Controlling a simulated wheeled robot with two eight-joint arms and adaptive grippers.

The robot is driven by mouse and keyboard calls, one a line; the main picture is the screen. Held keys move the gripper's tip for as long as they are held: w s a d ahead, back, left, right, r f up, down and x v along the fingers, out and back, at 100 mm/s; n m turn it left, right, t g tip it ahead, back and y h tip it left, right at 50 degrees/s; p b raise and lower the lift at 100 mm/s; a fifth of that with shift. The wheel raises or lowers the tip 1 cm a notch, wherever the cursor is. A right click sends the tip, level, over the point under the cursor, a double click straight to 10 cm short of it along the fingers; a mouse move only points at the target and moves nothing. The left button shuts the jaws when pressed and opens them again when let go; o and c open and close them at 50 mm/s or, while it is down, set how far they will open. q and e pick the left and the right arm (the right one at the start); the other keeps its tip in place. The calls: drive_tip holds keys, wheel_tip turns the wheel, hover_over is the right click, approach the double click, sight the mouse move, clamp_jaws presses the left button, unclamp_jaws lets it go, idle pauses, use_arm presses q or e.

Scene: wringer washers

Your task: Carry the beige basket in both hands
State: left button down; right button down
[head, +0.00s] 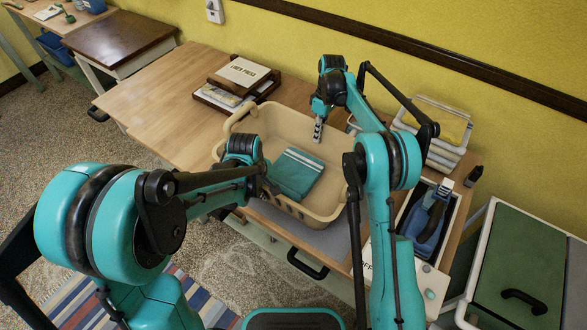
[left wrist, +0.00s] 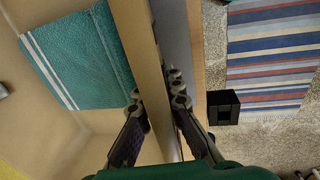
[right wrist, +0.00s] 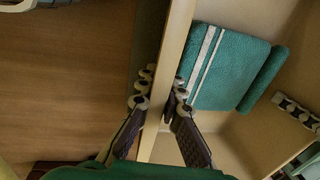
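The beige basket (head: 330,160) is on the wooden table with a folded teal towel (head: 296,174) inside; I cannot tell whether its base touches the table. My left gripper (head: 268,188) is at its near wall. In the left wrist view its fingers (left wrist: 160,100) are closed on both sides of the rim (left wrist: 141,45). My right gripper (head: 318,132) points down at the far wall. In the right wrist view its fingers (right wrist: 160,96) straddle and pinch the rim (right wrist: 176,35). The outer fingers are hidden in the head view.
A wooden tray with a booklet (head: 243,71) sits behind the basket to the left. To the right are stacked white trays (head: 444,125), a bin with a blue object (head: 430,222) and a dark green-lidded unit (head: 518,265). The table's left part (head: 165,100) is clear.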

use_arm(q)
drive_tip(key=shift+r, duration=0.15)
use_arm(e)
drive_tip(key=shift+r, duration=0.15)
